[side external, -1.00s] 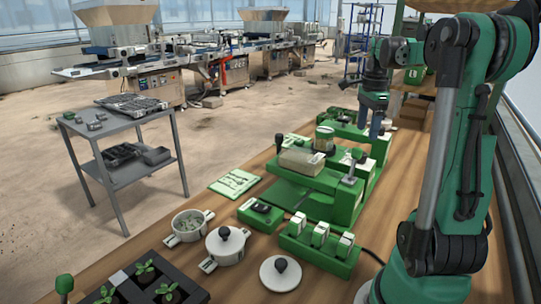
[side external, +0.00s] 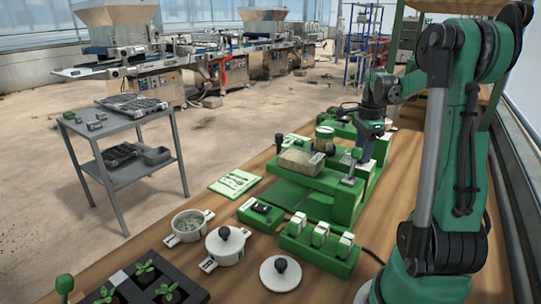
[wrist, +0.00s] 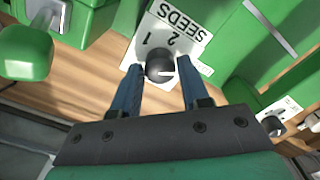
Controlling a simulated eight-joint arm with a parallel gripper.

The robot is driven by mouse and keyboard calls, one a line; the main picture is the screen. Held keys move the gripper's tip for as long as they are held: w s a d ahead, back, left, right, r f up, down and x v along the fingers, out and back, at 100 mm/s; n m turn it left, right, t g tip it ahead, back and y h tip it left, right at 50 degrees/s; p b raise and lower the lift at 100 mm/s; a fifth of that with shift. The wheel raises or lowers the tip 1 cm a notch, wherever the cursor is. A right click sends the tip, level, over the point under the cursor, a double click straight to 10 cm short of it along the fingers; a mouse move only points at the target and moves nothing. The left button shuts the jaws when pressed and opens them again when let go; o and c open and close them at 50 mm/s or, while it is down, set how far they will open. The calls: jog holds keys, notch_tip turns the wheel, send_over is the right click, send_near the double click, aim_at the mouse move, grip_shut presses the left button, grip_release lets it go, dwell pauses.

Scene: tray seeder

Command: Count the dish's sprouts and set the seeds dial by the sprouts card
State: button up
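The seeds dial has a dark round knob (wrist: 160,66) with a white pointer line, on a white plate marked SEEDS, 1 and 2 (wrist: 182,36). The pointer line points roughly right in the wrist view. My gripper (wrist: 160,70) is open, its two blue fingers on either side of the knob; I cannot tell whether they touch it. In the side view my gripper is low behind the green machine, its fingertips hidden. A white dish (side external: 174,239) with greenish contents stands open on the bench; its sprouts are too small to count. A green-and-white card (side external: 235,182) lies behind it.
A white lidded pot (side external: 226,245), a loose lid (side external: 281,274) and a green block with several white switches (side external: 319,245) stand in front of the green machine (side external: 325,190). A dark seedling tray (side external: 190,290) is at lower left. Another dial (wrist: 272,124) shows at right in the wrist view.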

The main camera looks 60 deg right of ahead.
grip_shut()
jog(key=shift+n, duration=0.3)
jog(key=n, duration=1)
jog(key=shift+n, duration=0.4)
jog(key=n, duration=0.6)
jog(key=shift+w, duration=0.1)
jog(key=n, duration=0.6)
jog(key=shift+n, duration=0.3)
